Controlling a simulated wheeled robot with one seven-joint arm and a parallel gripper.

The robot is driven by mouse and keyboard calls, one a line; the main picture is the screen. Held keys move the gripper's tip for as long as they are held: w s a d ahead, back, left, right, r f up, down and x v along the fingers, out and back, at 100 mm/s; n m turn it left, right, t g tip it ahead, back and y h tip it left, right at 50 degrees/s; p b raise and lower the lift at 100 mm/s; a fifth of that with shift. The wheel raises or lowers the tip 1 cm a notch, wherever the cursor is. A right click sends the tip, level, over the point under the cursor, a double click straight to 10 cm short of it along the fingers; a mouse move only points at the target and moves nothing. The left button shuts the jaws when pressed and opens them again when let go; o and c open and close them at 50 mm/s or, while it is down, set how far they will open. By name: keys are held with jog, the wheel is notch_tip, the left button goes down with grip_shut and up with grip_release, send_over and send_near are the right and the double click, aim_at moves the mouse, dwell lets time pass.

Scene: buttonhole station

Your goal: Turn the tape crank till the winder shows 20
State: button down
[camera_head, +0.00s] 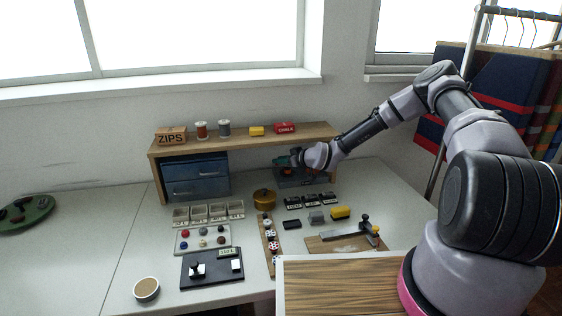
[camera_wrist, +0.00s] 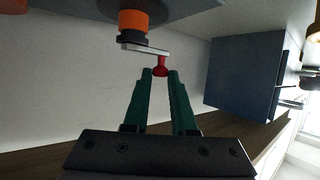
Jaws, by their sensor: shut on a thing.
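The tape winder (camera_head: 300,179) is a dark box with an orange part, under the right end of the wooden shelf in the head view. In the wrist view its orange hub (camera_wrist: 133,22) carries a grey metal crank arm (camera_wrist: 146,50) that ends in a red knob (camera_wrist: 160,66). My gripper (camera_wrist: 160,73) has green fingers, one on each side of the red knob, and is shut on it. In the head view my gripper (camera_head: 286,160) is small and partly hides the winder. No winder number can be read in either view.
The wooden shelf (camera_head: 240,143) runs above the winder, with the blue drawer unit (camera_head: 195,178) to the left. The left table area is mostly clear.

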jog(key=m+h, duration=0.1)
jog(key=m+t+h, duration=0.2)
jog(key=shift+w+a+r, duration=0.1)
jog(key=shift+w+a, duration=0.3)
jog(key=m+h, duration=0.1)
jog(key=w+m+t+h, duration=0.1)
jog(key=h, duration=0.1)
jog(key=shift+r+m, duration=0.1)
jog(key=shift+m, duration=0.3)
jog(key=shift+w+d+m+t+h, duration=0.1)
jog(key=shift+w+m+t+h, duration=0.15)
jog(key=shift+m+h, duration=0.65)
jog(key=shift+w+d+m+t+h, duration=0.1)
jog(key=shift+w+m+t+h, duration=0.1)
jog(key=shift+m+h, duration=0.7)
jog(key=shift+h, duration=0.4)
jog(key=c, duration=0.7)
grip_release()
jog(key=shift+c, duration=0.2)
